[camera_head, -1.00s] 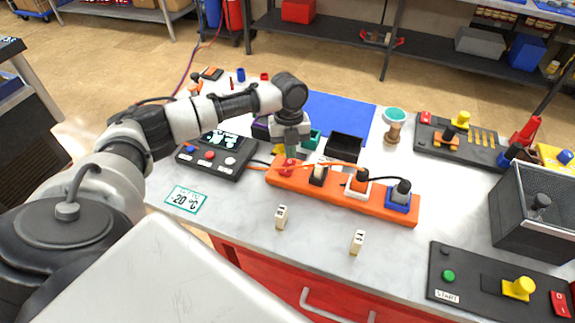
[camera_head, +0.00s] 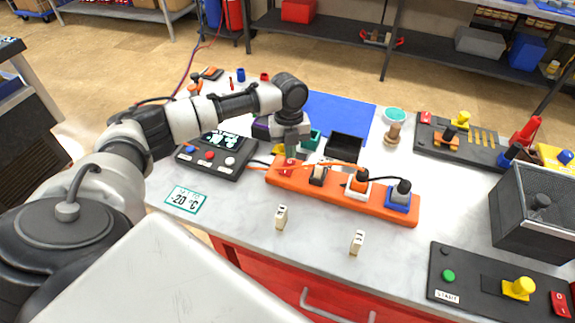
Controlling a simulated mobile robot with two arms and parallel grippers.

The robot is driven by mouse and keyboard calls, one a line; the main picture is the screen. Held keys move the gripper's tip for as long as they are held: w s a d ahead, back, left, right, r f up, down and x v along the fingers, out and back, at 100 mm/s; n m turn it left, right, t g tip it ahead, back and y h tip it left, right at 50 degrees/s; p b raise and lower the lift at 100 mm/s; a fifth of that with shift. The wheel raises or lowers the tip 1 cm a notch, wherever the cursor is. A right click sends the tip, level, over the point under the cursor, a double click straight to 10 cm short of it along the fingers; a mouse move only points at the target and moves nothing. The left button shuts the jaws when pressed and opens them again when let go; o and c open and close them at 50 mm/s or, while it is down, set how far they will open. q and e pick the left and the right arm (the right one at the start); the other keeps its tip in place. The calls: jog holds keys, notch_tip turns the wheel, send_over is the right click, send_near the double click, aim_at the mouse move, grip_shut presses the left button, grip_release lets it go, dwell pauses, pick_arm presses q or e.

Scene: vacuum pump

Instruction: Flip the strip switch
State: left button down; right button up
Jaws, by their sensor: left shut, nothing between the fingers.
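The orange power strip (camera_head: 335,197) lies on the white bench top with several plugs in it. Its red switch (camera_head: 288,166) is at the strip's left end. My left gripper (camera_head: 290,153) points down right at the switch end, shut and empty. Its fingertips are small and partly hidden, so I cannot tell if they touch the switch. My right gripper is not in view.
A black control box (camera_head: 222,157) sits left of the strip. A black bin (camera_head: 345,148) stands behind it, and a teal-topped stand (camera_head: 393,128) is to the right. Two small white labelled blocks (camera_head: 281,217) stand in front. The bench front is mostly clear.

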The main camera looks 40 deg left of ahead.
pick_arm(q)
jog(key=shift+f+b, duration=0.55)
jog(key=shift+f, duration=0.65)
dwell(0.7)
notch_tip(320, 180, up, 7)
jog(key=p, duration=0.7)
jog(key=shift+r, duration=0.1)
dwell(0.4)
